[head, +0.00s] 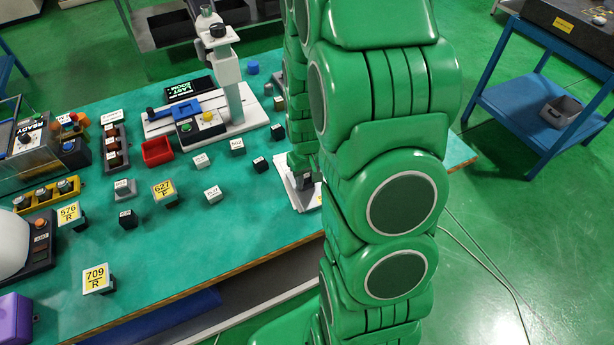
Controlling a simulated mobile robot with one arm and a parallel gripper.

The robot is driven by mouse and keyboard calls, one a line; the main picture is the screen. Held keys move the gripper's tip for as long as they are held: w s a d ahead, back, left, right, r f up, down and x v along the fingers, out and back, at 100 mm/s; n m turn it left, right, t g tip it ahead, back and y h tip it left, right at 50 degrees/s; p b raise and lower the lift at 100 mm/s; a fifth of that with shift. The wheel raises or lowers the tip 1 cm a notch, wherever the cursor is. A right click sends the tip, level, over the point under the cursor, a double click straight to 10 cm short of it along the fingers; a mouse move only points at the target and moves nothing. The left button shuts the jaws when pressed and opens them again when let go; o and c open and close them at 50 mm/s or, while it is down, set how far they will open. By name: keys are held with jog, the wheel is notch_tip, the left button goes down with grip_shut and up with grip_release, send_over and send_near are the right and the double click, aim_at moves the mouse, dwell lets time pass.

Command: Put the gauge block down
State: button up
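Several small labelled blocks stand apart on the green mat (190,245), among them a dark block (260,164), another dark block (237,148), a light grey block (213,195) and a black block (128,219). I cannot tell which one is the gauge block, or whether it is in my gripper. My green arm fills the middle right. Its far end reaches down over the right part of the table, above a white plate (311,200). My gripper is mostly hidden there behind my arm, so its fingers and anything between them cannot be made out.
A white measuring stand (235,100) with a button box (200,123) is at the back. A red bin (157,151) is beside it. Yellow tags, such as 627 R (164,191), stand on the mat. A blue trolley (530,105) is right; the front middle mat is clear.

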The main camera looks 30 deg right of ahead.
aim_at(307, 179)
jog(key=o, duration=0.4)
jog(key=shift+o, duration=0.2)
jog(key=shift+r, duration=0.1)
notch_tip(307, 179, up, 10)
jog(key=s+a+r, duration=0.3)
jog(key=s+r, duration=0.2)
jog(key=s, duration=0.3)
jog(key=s+a+r+g, duration=0.1)
jog(key=s+a+r, duration=0.3)
jog(key=s, duration=0.4)
jog(key=s+a+r, duration=0.3)
jog(key=s+r, duration=0.3)
jog(key=s, duration=0.2)
jog(key=shift+s+a+r+g, duration=0.3)
jog(key=shift+a+r+g, duration=0.1)
jog(key=shift+o, duration=0.5)
